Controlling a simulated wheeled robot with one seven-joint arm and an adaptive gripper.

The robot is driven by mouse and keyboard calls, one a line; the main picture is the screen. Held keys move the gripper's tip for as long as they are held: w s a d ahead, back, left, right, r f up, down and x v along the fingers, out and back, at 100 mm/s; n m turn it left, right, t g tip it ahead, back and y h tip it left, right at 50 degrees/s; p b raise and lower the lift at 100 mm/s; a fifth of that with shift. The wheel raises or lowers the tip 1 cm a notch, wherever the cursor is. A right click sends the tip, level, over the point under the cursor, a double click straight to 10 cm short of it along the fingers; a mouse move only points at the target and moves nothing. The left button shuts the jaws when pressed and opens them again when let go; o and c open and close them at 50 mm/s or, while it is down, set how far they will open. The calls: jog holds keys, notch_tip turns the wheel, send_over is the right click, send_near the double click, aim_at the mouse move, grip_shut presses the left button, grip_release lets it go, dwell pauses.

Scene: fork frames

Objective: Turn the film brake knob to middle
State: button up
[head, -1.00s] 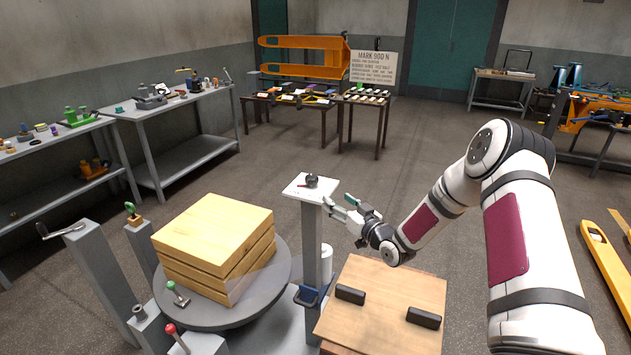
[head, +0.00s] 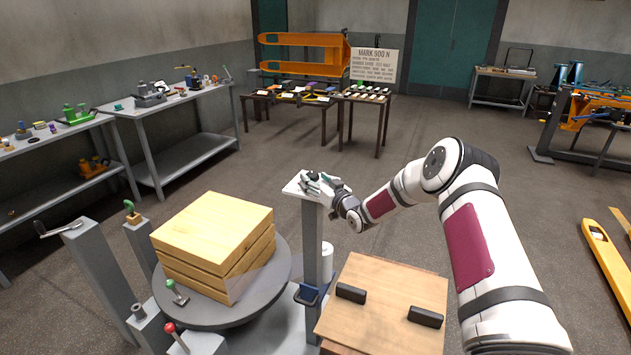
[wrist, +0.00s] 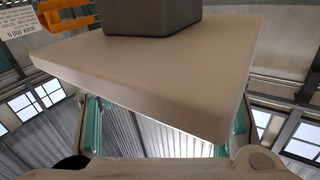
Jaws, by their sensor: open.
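The film brake knob (head: 311,176) is a small dark knob on a white square plate (head: 292,188) atop a grey post (head: 311,240). My gripper (head: 317,183) is over the plate with its fingers open at the knob, one to either side as far as I can tell. Contact cannot be made out, and the fingers partly hide the knob, so its pointer direction is unclear. The wrist view appears upside down and shows the plate's underside (wrist: 150,75) with the post (wrist: 152,15). Teal finger parts (wrist: 160,130) show partly behind the plate, and the knob is hidden there.
Left of the post, a stack of wooden boards (head: 212,240) sits on a round grey turntable (head: 275,285). Levers with green and red (head: 169,328) knobs stand near it. A wooden board with two black handles (head: 385,305) lies below my arm. Open floor lies behind the post.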

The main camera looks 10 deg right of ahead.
jog(key=shift+c, duration=0.4)
jog(key=c, duration=1.1)
